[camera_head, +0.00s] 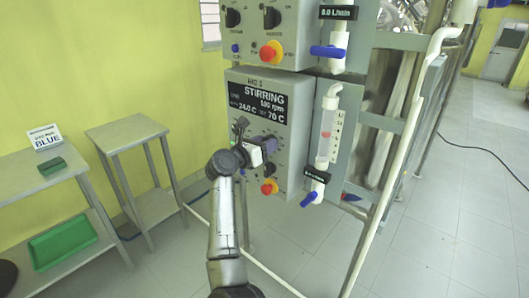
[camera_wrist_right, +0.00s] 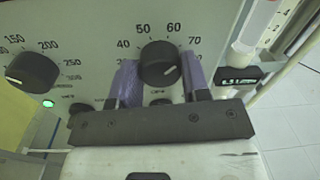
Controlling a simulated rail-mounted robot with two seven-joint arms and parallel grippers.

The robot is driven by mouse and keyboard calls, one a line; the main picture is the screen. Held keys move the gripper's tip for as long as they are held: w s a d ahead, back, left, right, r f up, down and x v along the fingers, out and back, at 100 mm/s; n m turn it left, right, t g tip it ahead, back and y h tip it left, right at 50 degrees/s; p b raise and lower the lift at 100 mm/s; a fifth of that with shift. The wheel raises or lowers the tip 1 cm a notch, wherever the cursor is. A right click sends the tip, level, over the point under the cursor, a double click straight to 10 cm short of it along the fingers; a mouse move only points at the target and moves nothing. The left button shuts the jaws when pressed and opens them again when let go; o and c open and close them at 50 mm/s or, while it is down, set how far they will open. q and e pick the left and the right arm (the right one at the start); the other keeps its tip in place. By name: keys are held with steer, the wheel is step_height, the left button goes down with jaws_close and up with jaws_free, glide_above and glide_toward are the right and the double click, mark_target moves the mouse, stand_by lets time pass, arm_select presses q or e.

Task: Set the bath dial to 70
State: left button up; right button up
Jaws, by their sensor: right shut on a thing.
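The bath dial (camera_wrist_right: 159,62) is a round black knob on the grey panel, with 40, 50, 60 and 70 printed around it. A short white mark shows on its lower right face; I cannot tell its exact reading. My right gripper (camera_head: 269,147) is at the control box, its purple fingers on either side of the dial in the right wrist view, shut on it. In the head view the gripper hides the dial. The control box display (camera_head: 257,104) reads STIRRING, 100 rpm, 24.0 C and 70 C. My left gripper is not in view.
Another black knob (camera_wrist_right: 32,72), with marks from 150 to 300, sits left of the dial. A red and yellow button (camera_head: 269,187) is below the gripper. A glass flow tube (camera_head: 326,133) with blue valves stands right of the panel. Side tables stand at left.

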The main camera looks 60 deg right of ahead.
steer(key=shift+m+b, duration=0.8)
steer(key=shift+m, duration=0.2)
steer(key=o, duration=0.9)
steer(key=shift+w+a+p, duration=0.45)
steer(key=shift+a+p, duration=0.05)
steer(key=shift+a, duration=1.75)
steer(key=shift+w+a+p, duration=0.45)
steer(key=shift+a+p, duration=0.1)
steer(key=shift+a, duration=1.75)
steer(key=shift+w+a+p, duration=0.45)
steer(key=shift+a+p, duration=0.05)
steer(key=shift+a, duration=1.75)
